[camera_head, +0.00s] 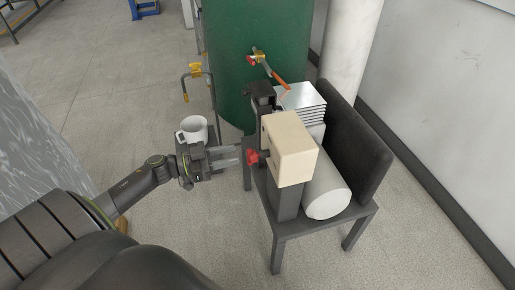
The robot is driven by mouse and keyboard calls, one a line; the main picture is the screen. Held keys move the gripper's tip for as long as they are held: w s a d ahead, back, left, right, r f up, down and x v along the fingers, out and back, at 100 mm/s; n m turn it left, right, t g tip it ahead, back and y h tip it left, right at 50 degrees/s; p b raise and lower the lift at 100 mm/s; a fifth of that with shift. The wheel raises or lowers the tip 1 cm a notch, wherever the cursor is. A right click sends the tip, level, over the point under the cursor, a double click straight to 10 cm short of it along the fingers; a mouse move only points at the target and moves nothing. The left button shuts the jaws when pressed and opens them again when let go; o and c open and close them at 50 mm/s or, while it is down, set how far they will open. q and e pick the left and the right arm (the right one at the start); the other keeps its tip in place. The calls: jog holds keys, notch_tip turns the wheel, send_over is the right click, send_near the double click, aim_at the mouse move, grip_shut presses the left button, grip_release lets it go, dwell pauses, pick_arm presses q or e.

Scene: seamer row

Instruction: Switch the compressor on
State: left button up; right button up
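The compressor stands on a dark grey stand. A beige switch box (289,148) sits at its front, with a red switch knob (254,157) on the box's left side. Behind the box are a light grey cylinder (327,192) and a finned metal block (302,98). My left gripper (240,156) reaches in from the left, level with the red knob. Its fingers look apart, with the tips just short of the knob or close against it; I cannot tell if they touch. The knob's exact setting is too small to read. My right gripper is not in view.
A large green tank (229,60) with a brass valve (259,56) stands behind the compressor. A dark panel (352,135) and a wall are on the right. A white cup-like thing (193,130) shows just behind my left wrist.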

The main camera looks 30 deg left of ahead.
aim_at(252, 150)
pick_arm(q)
jog(key=x, duration=0.9)
jog(key=shift+w, duration=0.1)
jog(key=shift+c, duration=0.4)
jog(key=shift+p, duration=0.3)
grip_shut()
